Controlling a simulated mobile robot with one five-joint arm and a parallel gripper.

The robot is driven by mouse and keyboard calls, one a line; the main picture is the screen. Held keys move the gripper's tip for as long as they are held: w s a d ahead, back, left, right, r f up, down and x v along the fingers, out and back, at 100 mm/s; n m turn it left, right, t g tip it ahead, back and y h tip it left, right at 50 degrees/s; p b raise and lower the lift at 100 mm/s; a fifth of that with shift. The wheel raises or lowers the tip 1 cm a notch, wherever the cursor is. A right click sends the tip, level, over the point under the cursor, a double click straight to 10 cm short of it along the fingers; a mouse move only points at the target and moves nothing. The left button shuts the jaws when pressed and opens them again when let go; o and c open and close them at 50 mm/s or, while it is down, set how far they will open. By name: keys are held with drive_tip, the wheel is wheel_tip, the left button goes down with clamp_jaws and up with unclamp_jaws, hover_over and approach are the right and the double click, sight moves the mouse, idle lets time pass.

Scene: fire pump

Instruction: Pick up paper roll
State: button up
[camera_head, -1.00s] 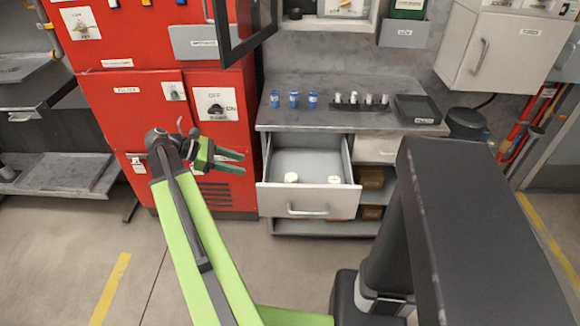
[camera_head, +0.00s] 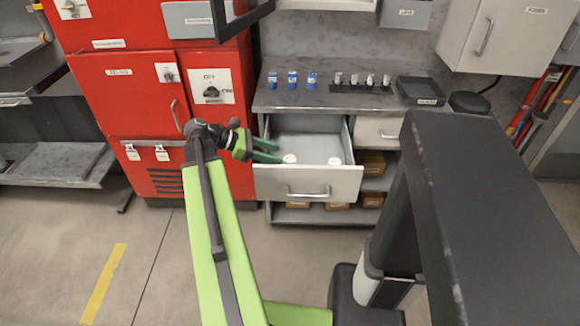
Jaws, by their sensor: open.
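Two small white rolls lie in the open drawer (camera_head: 272,182) below the grey counter. The left roll (camera_head: 290,158) and the right roll (camera_head: 334,161) are near the drawer's front. I cannot tell from this view which of them is the paper roll. My gripper (camera_head: 280,152) is open and empty, its green fingers pointing right over the left part of the drawer. The fingertips are close to the left roll in the picture, and I cannot tell the gap in depth.
The counter (camera_head: 330,104) above carries several blue cylinders (camera_head: 292,82), a row of small pieces (camera_head: 361,86) and a black tray (camera_head: 420,91). A red cabinet (camera_head: 125,92) stands left. Boxes (camera_head: 373,164) sit on the shelves below.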

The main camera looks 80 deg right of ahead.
sight(287, 159)
drive_tip(key=b+x, duration=0.1)
drive_tip(key=x, duration=0.1)
drive_tip(key=b+x, duration=0.1)
drive_tip(key=x, duration=0.1)
drive_tip(key=shift+s+a+f, duration=0.1)
drive_tip(key=shift+a+f, duration=0.05)
drive_tip(key=shift+f, duration=0.25)
drive_tip(key=shift+s, duration=0.3)
clamp_jaws()
